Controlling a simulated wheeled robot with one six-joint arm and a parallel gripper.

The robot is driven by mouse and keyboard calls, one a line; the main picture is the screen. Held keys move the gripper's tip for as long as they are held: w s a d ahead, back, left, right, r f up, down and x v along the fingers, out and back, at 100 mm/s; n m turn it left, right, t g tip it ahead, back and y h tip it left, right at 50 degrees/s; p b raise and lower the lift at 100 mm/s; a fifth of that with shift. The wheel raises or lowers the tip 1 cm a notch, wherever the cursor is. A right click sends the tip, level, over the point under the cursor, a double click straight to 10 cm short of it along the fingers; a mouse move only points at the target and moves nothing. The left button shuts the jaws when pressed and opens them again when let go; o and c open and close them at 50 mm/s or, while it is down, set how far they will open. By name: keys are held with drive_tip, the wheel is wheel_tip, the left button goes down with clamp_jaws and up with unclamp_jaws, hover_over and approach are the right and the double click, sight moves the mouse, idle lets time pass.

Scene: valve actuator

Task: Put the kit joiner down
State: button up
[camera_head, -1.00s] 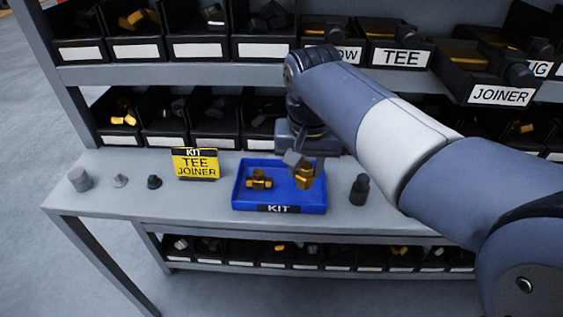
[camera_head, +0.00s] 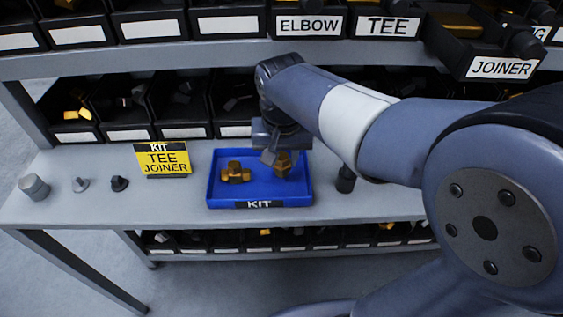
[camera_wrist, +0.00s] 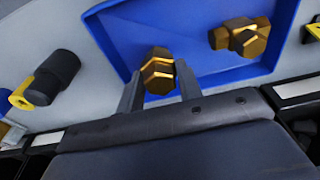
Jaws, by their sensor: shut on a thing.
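The kit joiner (camera_head: 283,164) is a gold-brown hex fitting. My gripper (camera_head: 276,159) is shut on it at the right part of the blue kit tray (camera_head: 260,203), low over the floor of the tray. In the wrist view the joiner (camera_wrist: 158,72) sits between the two grey fingers of my gripper (camera_wrist: 160,85). Whether its underside touches the tray floor cannot be told. A gold-brown tee fitting (camera_head: 236,173) lies in the left part of the tray; it also shows in the wrist view (camera_wrist: 240,38).
A yellow sign (camera_head: 163,159) reading KIT TEE JOINER stands left of the tray. A dark cylindrical piece (camera_head: 346,180) stands just right of the tray. Small grey pieces (camera_head: 80,185) stand at the left of the bench. Bins (camera_head: 235,110) line the shelf behind.

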sight(282, 169)
drive_tip(key=shift+f, duration=0.85)
drive_tip(key=shift+f, duration=0.1)
drive_tip(key=o, duration=1.1)
drive_tip(key=shift+c, duration=0.2)
wheel_tip(282, 169, up, 12)
drive_tip(key=s+p, duration=0.1)
drive_tip(key=shift+s+p, duration=0.4)
